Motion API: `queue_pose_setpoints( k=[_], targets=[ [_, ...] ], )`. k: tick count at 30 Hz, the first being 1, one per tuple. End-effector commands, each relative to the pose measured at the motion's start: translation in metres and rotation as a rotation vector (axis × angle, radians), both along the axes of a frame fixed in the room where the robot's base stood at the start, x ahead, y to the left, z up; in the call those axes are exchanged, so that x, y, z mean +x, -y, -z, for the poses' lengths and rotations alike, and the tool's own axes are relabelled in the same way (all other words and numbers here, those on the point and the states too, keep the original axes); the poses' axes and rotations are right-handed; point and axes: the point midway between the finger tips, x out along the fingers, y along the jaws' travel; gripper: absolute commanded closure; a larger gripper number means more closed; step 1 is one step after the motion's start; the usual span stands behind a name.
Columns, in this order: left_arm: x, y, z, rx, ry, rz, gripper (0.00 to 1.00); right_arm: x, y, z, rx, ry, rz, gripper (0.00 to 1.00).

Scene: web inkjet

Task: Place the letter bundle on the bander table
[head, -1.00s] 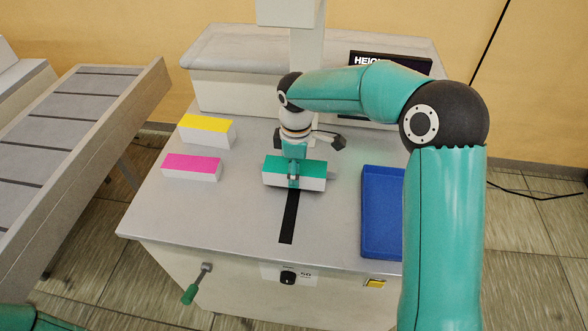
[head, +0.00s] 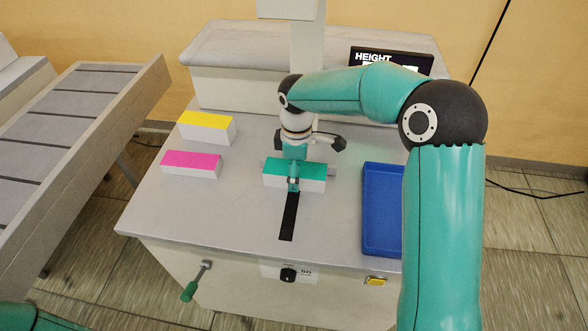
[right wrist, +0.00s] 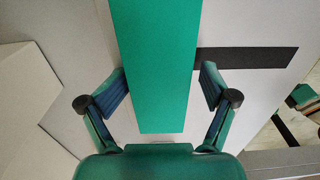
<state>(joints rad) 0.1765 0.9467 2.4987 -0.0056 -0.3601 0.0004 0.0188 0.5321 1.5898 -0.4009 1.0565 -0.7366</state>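A letter bundle with a green top and white sides (head: 313,171) lies flat on the grey bander table (head: 235,215), across the far end of a black strip. Yellow-topped (head: 207,123) and magenta-topped (head: 190,162) bundles lie to its left. My right gripper (head: 293,180) is down over the middle of the green bundle. In the right wrist view its fingers (right wrist: 162,85) stand either side of the green bundle (right wrist: 157,60). A gap shows at the right finger; the left finger is very close to the edge. My left gripper is out of view.
A blue tray (head: 382,225) sits at the table's right side, partly behind my right arm. A display reading HEIGHT (head: 375,57) stands at the back. A slatted conveyor (head: 75,125) is at left. The table's front left is clear.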

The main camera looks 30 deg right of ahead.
Motion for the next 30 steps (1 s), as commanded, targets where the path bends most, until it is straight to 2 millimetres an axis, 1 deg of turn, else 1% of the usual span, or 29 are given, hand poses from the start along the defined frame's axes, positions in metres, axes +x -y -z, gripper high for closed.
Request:
queue_pose_setpoints(
  k=[9, 13, 15, 17, 24, 27, 30],
  targets=[
    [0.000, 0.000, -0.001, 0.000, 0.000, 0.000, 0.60, 0.001, 0.000, -0.002, -0.001, 0.004, 0.000, 0.18],
    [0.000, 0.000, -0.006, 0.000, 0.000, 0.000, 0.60, 0.002, 0.000, -0.010, -0.001, 0.007, 0.000, 0.18],
    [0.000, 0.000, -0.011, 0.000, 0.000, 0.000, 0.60, 0.002, 0.000, -0.018, -0.001, 0.008, 0.000, 0.18],
    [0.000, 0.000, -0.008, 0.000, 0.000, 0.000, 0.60, 0.002, 0.000, -0.024, -0.001, 0.010, 0.001, 0.18],
    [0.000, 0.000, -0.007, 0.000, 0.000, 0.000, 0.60, 0.002, 0.000, -0.065, -0.001, 0.011, -0.001, 0.18],
    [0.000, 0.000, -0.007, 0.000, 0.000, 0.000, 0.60, 0.002, 0.000, -0.078, -0.001, 0.009, -0.001, 0.18],
    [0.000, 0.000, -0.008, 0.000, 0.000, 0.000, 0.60, 0.002, -0.001, -0.087, -0.001, 0.008, -0.001, 0.18]
  ],
)
